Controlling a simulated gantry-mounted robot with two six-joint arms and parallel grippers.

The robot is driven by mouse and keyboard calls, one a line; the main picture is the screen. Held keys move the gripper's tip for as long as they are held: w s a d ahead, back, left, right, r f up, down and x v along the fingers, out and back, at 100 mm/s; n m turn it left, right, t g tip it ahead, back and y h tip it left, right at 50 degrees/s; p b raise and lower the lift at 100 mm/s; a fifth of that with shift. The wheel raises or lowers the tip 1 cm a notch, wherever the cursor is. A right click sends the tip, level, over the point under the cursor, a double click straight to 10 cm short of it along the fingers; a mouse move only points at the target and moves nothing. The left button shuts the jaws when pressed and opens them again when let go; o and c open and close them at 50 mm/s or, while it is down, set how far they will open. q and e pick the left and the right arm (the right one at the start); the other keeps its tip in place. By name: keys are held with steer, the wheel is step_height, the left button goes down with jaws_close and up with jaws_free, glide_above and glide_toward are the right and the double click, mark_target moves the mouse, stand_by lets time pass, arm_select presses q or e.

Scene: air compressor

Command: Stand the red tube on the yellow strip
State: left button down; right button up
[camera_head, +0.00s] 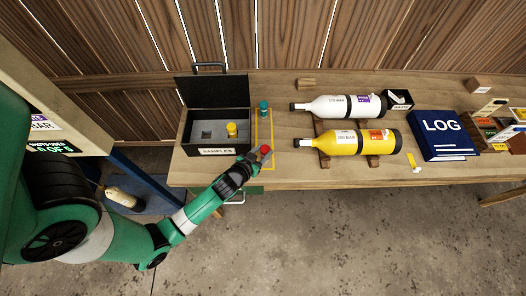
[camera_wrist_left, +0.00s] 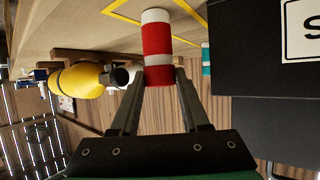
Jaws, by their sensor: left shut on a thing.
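The red tube (camera_head: 264,150) has white bands at its ends. It is between the fingers of my left gripper (camera_head: 257,156), which is shut on it near the table's front edge. In the left wrist view the red tube (camera_wrist_left: 158,52) fills the space between the fingertips (camera_wrist_left: 158,82). The yellow strip (camera_head: 272,130) is a yellow outline on the table, right of the sample case; its lines also show in the left wrist view (camera_wrist_left: 122,17). I cannot tell whether the tube touches the table. My right gripper is not in view.
A teal tube (camera_head: 263,107) stands at the strip's back end. The open black sample case (camera_head: 185,135) holds a yellow tube (camera_head: 232,129). A yellow bottle (camera_head: 340,142) and a white bottle (camera_head: 340,106) lie to the right, beside a blue log book (camera_head: 440,135).

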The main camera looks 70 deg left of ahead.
arm_select(q)
steer(key=shift+c, duration=1.9)
jaws_free()
steer(key=shift+s+d+r, duration=0.15)
steer(key=shift+s+r, duration=0.05)
steer(key=v, duration=1.1)
steer(key=shift+s+p, duration=0.25)
steer(key=shift+p, duration=0.2)
steer(key=shift+d, duration=0.1)
